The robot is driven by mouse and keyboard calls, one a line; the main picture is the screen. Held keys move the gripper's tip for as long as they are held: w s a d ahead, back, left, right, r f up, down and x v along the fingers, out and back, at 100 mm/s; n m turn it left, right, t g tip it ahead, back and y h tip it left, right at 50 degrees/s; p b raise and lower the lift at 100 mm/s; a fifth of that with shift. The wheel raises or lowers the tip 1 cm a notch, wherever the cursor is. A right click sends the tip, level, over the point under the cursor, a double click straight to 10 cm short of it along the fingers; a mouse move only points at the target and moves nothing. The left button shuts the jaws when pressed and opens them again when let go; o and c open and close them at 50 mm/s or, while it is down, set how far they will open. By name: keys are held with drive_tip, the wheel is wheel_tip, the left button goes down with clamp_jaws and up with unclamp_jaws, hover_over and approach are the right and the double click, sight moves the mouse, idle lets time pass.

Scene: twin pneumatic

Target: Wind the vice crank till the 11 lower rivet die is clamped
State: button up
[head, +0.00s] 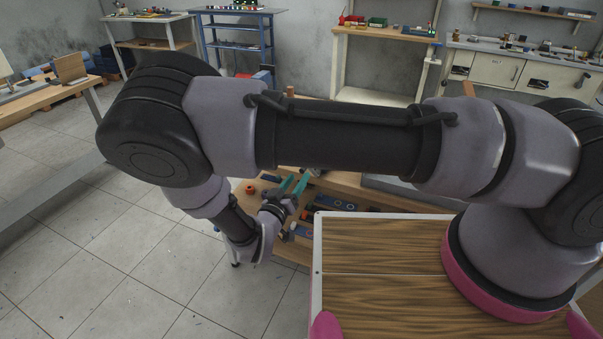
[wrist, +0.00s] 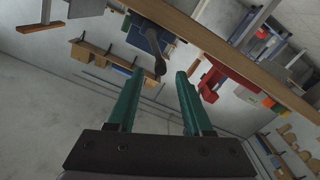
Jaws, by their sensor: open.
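My gripper (head: 295,185) shows in the head view with its green fingers over the wooden workbench (head: 352,188), below my arm. In the wrist view my gripper (wrist: 159,78) is open, its two green fingers apart and nothing held between them. A dark, rounded-ended part (wrist: 160,66) shows between the fingertips, beside a blue body (wrist: 146,36). I cannot tell whether these are the vice and its crank, or how far off they are. The 11 lower rivet die cannot be made out in either view. My arm hides much of the bench in the head view.
Small parts, including an orange ring (head: 250,189), lie on the bench near my gripper. Other benches stand along the back wall, one with a red item (head: 352,20) and green bins (head: 377,22). The tiled floor (head: 130,265) at left is clear.

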drive_tip(key=v, duration=0.6)
idle(0.3)
